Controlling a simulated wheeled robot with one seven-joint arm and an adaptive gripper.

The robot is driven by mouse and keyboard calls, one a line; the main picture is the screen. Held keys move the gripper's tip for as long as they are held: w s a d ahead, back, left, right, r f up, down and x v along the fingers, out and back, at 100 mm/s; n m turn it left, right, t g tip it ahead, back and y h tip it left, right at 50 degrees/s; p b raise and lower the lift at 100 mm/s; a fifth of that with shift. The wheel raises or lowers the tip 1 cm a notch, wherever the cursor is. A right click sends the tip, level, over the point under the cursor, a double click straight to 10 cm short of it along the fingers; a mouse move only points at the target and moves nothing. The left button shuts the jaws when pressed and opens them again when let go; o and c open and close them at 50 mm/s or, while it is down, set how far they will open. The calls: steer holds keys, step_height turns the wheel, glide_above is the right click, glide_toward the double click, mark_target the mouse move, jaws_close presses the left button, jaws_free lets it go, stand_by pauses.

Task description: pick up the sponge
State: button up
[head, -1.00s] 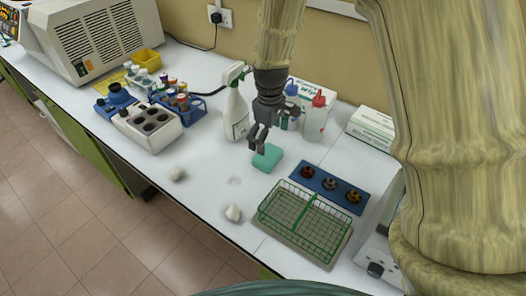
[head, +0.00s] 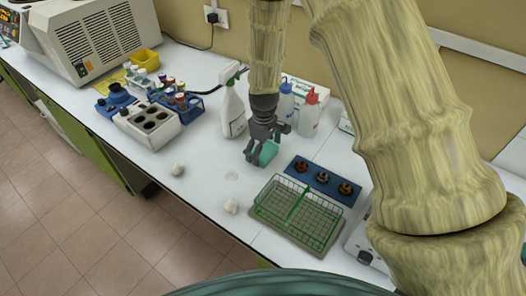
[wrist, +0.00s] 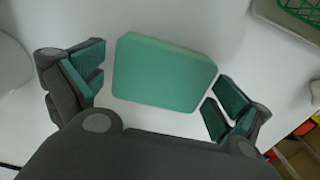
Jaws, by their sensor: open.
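The sponge is a green block with rounded corners; in the wrist view the sponge (wrist: 163,72) lies flat on the white bench between my open fingers. My gripper (wrist: 153,92) has one finger on each side of it, with a small gap at the left and the right finger very close to its edge. In the head view my gripper (head: 257,157) points down over the sponge (head: 268,154), which is partly hidden behind the fingers.
A spray bottle (head: 233,112) stands left of my gripper, with wash bottles (head: 309,112) behind it. A green wire basket (head: 298,214) and a blue rack (head: 322,179) stand to the right. Crumpled white pieces (head: 231,206) lie in front on otherwise clear bench.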

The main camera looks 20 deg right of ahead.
mark_target(264, 150)
steer(key=shift+s, duration=0.2)
steer(key=shift+w+f, duration=0.1)
steer(key=c, duration=0.5)
steer(key=shift+c, duration=0.4)
steer(key=shift+r+b, duration=1.35)
steer(key=shift+r, duration=3.7)
